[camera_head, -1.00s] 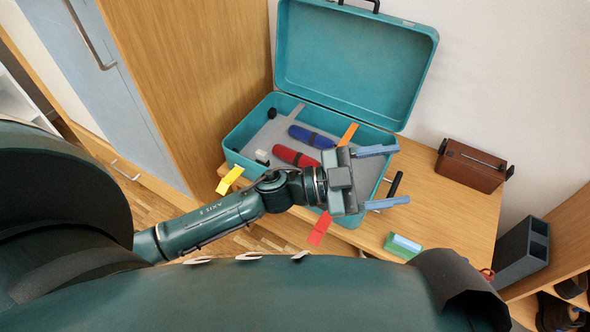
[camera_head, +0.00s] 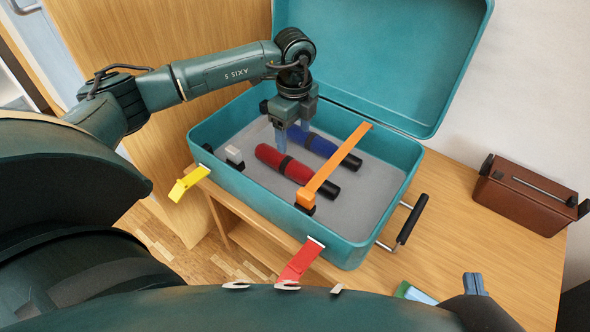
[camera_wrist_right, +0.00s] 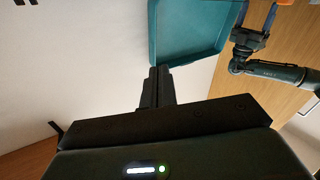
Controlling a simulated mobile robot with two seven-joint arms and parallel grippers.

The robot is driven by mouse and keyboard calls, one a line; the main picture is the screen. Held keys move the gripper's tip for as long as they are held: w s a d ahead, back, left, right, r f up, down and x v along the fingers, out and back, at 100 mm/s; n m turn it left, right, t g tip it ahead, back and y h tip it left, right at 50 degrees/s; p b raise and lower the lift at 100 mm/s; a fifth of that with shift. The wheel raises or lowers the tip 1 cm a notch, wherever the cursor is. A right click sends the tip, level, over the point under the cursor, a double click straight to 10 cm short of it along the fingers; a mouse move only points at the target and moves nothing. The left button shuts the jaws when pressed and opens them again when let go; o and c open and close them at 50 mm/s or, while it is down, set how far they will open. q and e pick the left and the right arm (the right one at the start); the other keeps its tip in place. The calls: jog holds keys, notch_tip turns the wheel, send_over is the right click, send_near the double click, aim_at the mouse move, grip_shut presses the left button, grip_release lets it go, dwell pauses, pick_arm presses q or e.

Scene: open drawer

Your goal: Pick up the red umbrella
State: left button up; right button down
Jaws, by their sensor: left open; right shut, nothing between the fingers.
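The red umbrella (camera_head: 270,156), folded, with a black band and black handle, lies in the open teal suitcase (camera_head: 349,249). The orange strap (camera_head: 345,156) crosses over it near the handle end. A blue folded umbrella (camera_head: 322,145) lies just behind it. My left gripper (camera_head: 292,138) is open and points down into the suitcase. One finger is at the red umbrella's far-left edge, the other near the blue umbrella; I cannot tell whether either touches. My right gripper (camera_head: 474,284) is shut and empty at the lower right, outside the suitcase. Its fingers show in the right wrist view (camera_wrist_right: 155,86).
The raised lid stands behind the suitcase. A small white block (camera_head: 234,154) lies inside at left. Yellow (camera_head: 186,184) and red (camera_head: 300,260) straps hang over the front. A black handle (camera_head: 411,219) juts out right. A brown box (camera_head: 528,196) stands on the wooden table.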

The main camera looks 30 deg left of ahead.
aim_at(294, 163)
pick_arm(q)
notch_tip(294, 163, down, 6)
jog(key=shift+s+d+f+b, duration=0.1)
jog(key=shift+b, duration=0.65)
notch_tip(294, 163, down, 5)
jog(key=shift+f+b, duration=0.1)
jog(key=shift+b, duration=1.05)
jog(key=c, duration=1.3)
pick_arm(e)
jog(key=shift+s+a+t+y, duration=0.1)
jog(key=shift+a+t+y, duration=0.4)
jog(key=shift+a+y, duration=0.15)
pick_arm(q)
jog(key=shift+o, duration=0.2)
